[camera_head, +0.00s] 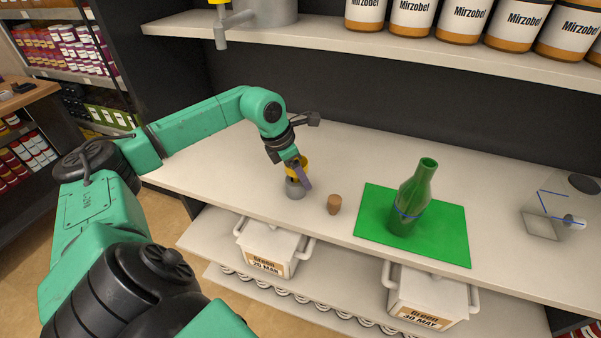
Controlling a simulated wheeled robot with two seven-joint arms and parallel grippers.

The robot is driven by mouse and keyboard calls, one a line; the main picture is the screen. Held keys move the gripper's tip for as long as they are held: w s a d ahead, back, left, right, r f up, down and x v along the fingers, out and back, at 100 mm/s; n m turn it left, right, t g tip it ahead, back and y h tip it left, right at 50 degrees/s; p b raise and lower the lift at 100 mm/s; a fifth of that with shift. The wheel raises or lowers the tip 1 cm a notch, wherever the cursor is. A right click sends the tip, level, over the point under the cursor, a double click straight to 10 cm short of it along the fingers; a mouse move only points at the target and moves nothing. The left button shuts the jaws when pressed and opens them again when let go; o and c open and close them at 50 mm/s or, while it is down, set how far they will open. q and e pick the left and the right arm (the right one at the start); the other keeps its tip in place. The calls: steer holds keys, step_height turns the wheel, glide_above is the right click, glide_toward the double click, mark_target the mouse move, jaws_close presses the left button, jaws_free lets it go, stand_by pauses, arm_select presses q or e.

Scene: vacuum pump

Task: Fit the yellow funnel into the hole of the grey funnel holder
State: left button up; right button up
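The yellow funnel (296,162) shows at my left gripper, partly hidden by it. My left gripper (300,176) points down at the funnel, right above the small grey funnel holder (294,190) on the white counter. A purplish finger covers part of the funnel and the holder's top. The funnel is directly over the holder; I cannot tell whether its tip is in the hole, which is hidden. The fingers are too small and overlapped to show whether they are closed on the funnel. My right gripper is out of view.
A brown cork (334,204) stands right of the holder. A green bottle (412,200) stands on a green mat (447,239). A clear container (562,208) is at far right. A shelf with several labelled jars (462,20) hangs above. White crates (268,249) sit below the counter.

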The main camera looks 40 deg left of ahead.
arm_select(q)
steer(key=o, duration=0.4)
steer(key=shift+a+f, duration=0.1)
steer(key=shift+c, duration=0.2)
steer(key=shift+a, duration=0.1)
steer(key=shift+s+a+r, duration=0.1)
steer(key=shift+r, duration=0.25)
steer(key=b+v, duration=0.2)
steer(key=v, duration=0.4)
steer(key=shift+r, duration=0.2)
steer(key=v, duration=0.7)
steer(key=shift+r, duration=0.2)
